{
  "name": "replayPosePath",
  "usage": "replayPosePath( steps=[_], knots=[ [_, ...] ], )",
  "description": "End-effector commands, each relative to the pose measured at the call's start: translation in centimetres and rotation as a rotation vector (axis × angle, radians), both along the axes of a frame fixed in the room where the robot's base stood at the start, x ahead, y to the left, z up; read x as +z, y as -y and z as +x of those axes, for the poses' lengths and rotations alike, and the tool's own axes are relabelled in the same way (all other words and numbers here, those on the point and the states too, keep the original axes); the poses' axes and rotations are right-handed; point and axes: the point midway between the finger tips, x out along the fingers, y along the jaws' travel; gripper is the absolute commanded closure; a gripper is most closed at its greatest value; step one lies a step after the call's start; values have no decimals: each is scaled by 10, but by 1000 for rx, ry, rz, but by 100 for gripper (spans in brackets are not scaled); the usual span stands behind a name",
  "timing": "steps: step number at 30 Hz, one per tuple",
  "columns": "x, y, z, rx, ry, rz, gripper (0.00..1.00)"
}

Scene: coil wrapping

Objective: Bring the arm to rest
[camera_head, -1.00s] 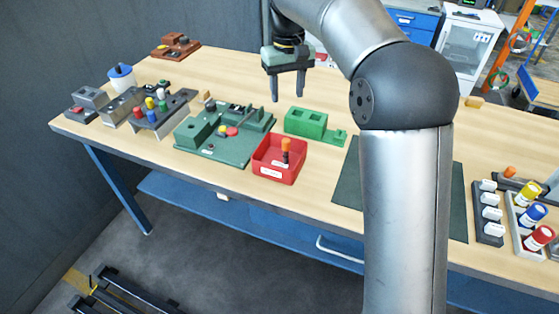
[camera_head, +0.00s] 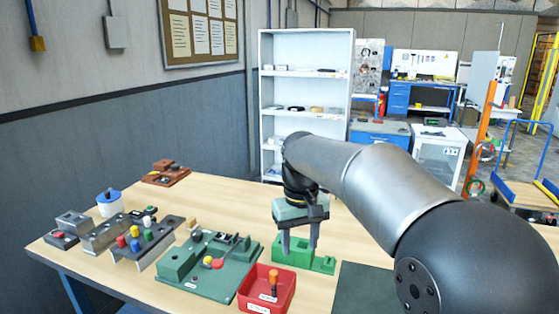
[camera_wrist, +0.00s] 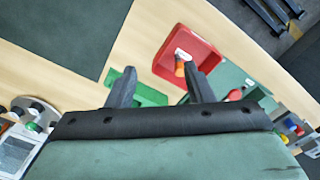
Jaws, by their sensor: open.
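My gripper (camera_head: 300,246) hangs fingers-down above the workbench (camera_head: 225,195), in front of the green block (camera_head: 322,262) in the head view. Its two fingers are apart with nothing between them. In the wrist view my gripper (camera_wrist: 162,82) is also open and empty. A part of the green block (camera_wrist: 150,96) shows between and behind the fingers there. The red tray (camera_wrist: 201,56) lies beyond one fingertip. My arm reaches in from the lower right of the head view.
The red tray (camera_head: 252,304) holds an orange-topped item. The green fixture board (camera_head: 230,282) is left of it. A grey block with coloured pegs (camera_head: 148,252) and a blue-lidded container (camera_head: 110,208) stand at the left. A dark mat (camera_head: 362,292) lies right. The bench's back middle is clear.

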Motion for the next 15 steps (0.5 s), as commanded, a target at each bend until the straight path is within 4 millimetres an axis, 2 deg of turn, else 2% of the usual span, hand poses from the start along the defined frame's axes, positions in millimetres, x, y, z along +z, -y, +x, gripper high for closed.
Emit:
replayPosePath(
  steps=[1,3,9,12,15],
  knots=[
    [-6,18,-28,-34,6,-2,53],
    [-21,39,-64,-79,11,-2,53],
    [-75,84,-169,-205,23,11,53],
    [-100,95,-210,-248,26,19,53],
    [-118,101,-236,-279,28,25,53]
  ],
)
